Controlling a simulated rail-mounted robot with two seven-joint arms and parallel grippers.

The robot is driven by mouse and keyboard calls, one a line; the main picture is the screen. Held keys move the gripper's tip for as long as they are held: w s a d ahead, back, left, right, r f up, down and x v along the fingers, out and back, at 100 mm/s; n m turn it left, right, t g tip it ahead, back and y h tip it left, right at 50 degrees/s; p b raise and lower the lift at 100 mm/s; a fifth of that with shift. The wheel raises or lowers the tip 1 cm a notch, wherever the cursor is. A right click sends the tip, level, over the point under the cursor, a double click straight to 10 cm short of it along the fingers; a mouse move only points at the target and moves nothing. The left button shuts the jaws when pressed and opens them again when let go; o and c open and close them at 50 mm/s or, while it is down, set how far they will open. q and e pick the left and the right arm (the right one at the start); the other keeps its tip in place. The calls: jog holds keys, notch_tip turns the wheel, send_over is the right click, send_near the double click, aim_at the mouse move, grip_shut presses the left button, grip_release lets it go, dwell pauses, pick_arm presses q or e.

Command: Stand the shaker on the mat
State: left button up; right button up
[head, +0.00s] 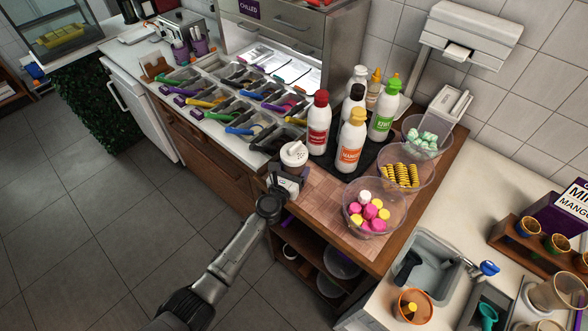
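The white shaker (294,153) has a domed lid with dark holes and shows at the front left corner of the wooden counter. My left gripper (291,177) is at the shaker's lower body and appears shut on it; the fingers are partly hidden. I cannot tell whether the shaker's base touches the counter. My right gripper is not in view.
Several sauce bottles, including a red-capped one (319,124) and a yellow-capped one (351,142), stand right of the shaker. A clear bowl of pink and yellow sweets (373,212) stands on the counter's right side. Topping trays with coloured scoops (240,103) lie left. Open shelves are below the counter.

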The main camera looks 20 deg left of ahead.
pick_arm(q)
jog(key=shift+f, duration=0.2)
jog(key=o, duration=1.1)
jog(key=shift+r, duration=0.2)
jog(key=shift+s+r+p, duration=0.1)
jog(key=shift+s+p, duration=0.15)
jog(key=shift+p, duration=0.1)
jog(key=shift+s+a+p, duration=0.2)
jog(key=shift+s+p, duration=0.3)
jog(key=shift+s, duration=1.4)
jog(key=shift+s+a+p, duration=0.2)
jog(key=shift+s+p, duration=0.25)
jog(key=shift+s, duration=1.5)
jog(key=shift+s+a+p, duration=0.2)
jog(key=shift+s+p, duration=0.3)
jog(key=shift+s, duration=1.4)
